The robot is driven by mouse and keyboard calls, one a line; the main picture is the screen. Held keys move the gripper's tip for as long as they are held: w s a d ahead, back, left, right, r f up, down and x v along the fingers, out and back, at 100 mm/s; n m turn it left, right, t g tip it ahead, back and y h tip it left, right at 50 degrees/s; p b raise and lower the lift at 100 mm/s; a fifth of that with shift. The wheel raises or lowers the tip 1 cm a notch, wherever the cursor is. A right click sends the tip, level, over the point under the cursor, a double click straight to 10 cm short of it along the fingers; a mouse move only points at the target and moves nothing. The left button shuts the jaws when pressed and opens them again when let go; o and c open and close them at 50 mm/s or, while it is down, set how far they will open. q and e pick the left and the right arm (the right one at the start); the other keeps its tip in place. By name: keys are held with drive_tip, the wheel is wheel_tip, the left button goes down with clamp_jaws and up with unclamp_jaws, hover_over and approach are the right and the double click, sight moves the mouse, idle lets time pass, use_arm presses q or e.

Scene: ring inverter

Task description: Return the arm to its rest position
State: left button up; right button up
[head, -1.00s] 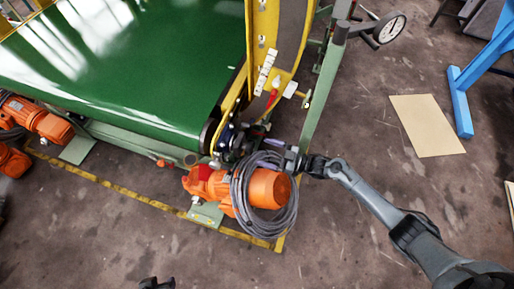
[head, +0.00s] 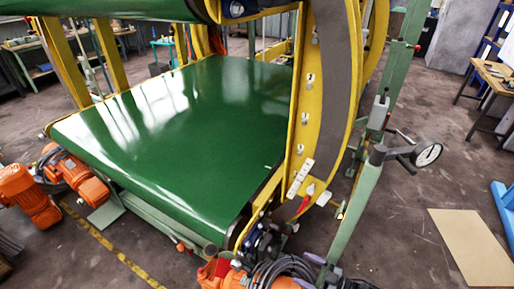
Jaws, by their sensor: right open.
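My right gripper (head: 322,268) is at the bottom edge of the head view, right of centre. It is open, and I see nothing clearly held in it. It is close to the coiled grey cable (head: 285,267) on the orange motor (head: 222,278) at the conveyor's near corner. Whether it touches the cable I cannot tell. Most of my right arm is cut off by the bottom edge. My left gripper is out of view.
A green conveyor belt (head: 165,125) fills the left and middle. A yellow curved frame (head: 298,130) and a green post (head: 358,205) with a dial gauge (head: 427,153) rise near the gripper. More orange motors (head: 75,175) stand left. Open floor lies right.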

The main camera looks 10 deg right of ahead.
drive_tip(key=s+a+m+h+p, duration=0.1)
drive_tip(key=s+a+m+h, duration=0.25)
drive_tip(key=s+a, duration=0.95)
drive_tip(key=s+d+r+m+g+h, duration=0.6)
drive_tip(key=s+d+r+g+h, duration=0.2)
drive_tip(key=s+d+r+h, duration=0.15)
wheel_tip(320, 180, up, 37)
drive_tip(key=s+p, duration=0.1)
drive_tip(key=p, duration=3.7)
drive_tip(key=shift+a+r+g+p, duration=0.15)
drive_tip(key=shift+a+g+p, duration=0.1)
drive_tip(key=shift+g+p, duration=0.1)
